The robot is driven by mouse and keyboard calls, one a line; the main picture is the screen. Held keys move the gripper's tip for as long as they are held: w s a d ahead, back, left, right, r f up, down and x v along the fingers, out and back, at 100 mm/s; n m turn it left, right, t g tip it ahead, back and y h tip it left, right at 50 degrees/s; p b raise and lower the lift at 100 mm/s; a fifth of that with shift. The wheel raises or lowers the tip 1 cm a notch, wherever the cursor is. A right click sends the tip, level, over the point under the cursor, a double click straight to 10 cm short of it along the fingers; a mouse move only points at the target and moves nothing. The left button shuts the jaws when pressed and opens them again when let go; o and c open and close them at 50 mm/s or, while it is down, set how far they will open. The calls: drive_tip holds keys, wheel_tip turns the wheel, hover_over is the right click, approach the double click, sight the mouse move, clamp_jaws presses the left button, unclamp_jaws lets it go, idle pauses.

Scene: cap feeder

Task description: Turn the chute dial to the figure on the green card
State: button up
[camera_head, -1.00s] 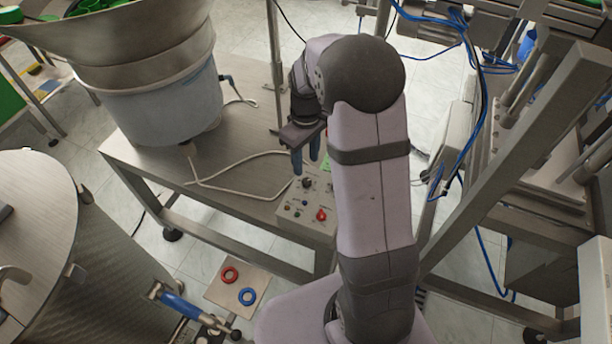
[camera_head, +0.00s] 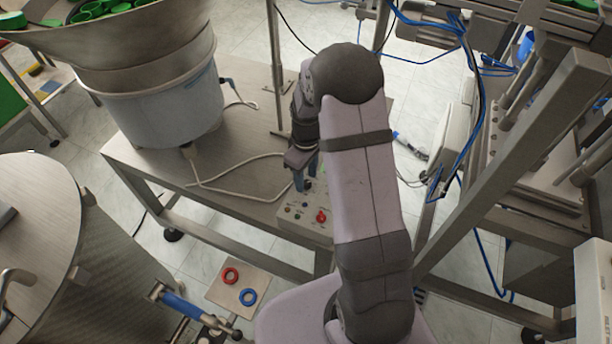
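The control box (camera_head: 300,225) sits at the right end of the steel table, with a row of small buttons and a larger red button (camera_head: 321,217) on its face. The dark chute dial (camera_head: 308,184) is on the upper part of that face, small and partly hidden by my gripper. My gripper (camera_head: 306,175) points down at the dial, its two blue-grey fingers apart. The fingertips are right by the dial; I cannot tell whether they touch it. The dial's figures are too small to read. The green card is mostly hidden behind my arm, and its figure cannot be read.
A feeder bowl (camera_head: 130,60) with green caps stands on the table's left. A white cable (camera_head: 235,185) lies on the tabletop (camera_head: 240,150). A thin post (camera_head: 276,70) rises behind my gripper. A steel frame (camera_head: 500,190) stands at right. Red and blue rings lie on a board (camera_head: 235,285) below.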

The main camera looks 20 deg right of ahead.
drive_tip(key=shift+f, duration=0.45)
clamp_jaws()
